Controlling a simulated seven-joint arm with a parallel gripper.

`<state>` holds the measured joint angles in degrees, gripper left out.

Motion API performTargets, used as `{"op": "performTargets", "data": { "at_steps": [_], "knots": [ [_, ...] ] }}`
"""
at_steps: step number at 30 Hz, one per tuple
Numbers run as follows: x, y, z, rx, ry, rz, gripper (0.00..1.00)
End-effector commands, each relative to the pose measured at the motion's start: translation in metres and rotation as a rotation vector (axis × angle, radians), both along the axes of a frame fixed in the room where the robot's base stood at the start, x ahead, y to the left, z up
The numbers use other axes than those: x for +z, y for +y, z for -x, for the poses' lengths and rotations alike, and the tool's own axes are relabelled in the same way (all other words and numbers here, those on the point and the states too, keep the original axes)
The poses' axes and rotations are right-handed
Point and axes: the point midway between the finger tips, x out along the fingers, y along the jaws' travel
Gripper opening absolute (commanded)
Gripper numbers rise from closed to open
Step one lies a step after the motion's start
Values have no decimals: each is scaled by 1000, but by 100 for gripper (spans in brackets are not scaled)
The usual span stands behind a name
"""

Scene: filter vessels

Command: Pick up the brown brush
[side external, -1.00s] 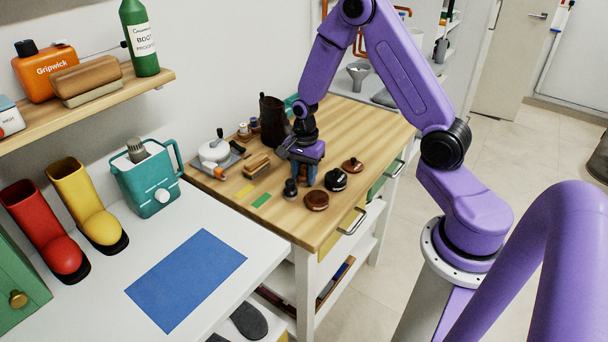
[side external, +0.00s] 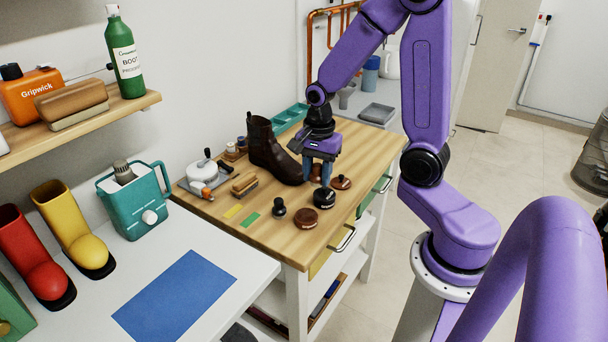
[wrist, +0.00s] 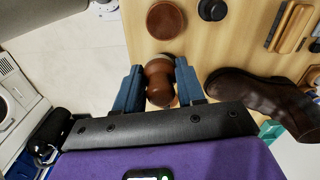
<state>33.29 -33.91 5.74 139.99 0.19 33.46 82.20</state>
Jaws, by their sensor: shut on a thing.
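My gripper (wrist: 158,88) is shut on the brown brush (wrist: 160,85) in the wrist view, with one blue finger on each side of its rounded brown handle. A pale band shows at the far side of its base. In the side view my gripper (side external: 319,172) points down over the right part of the wooden table, to the right of the dark boot. The held brush is mostly hidden by the fingers there, and its height above the table is hard to tell.
A wooden block brush (side external: 244,185) lies at left. The front is fairly clear.

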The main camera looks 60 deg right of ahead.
Motion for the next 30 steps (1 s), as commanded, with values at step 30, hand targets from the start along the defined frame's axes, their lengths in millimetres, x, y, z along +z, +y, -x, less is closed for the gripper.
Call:
{"op": "performTargets", "data": {
  "at_steps": [30],
  "knots": [
    [23,10,51,-1,0,0,9]
  ]
}}
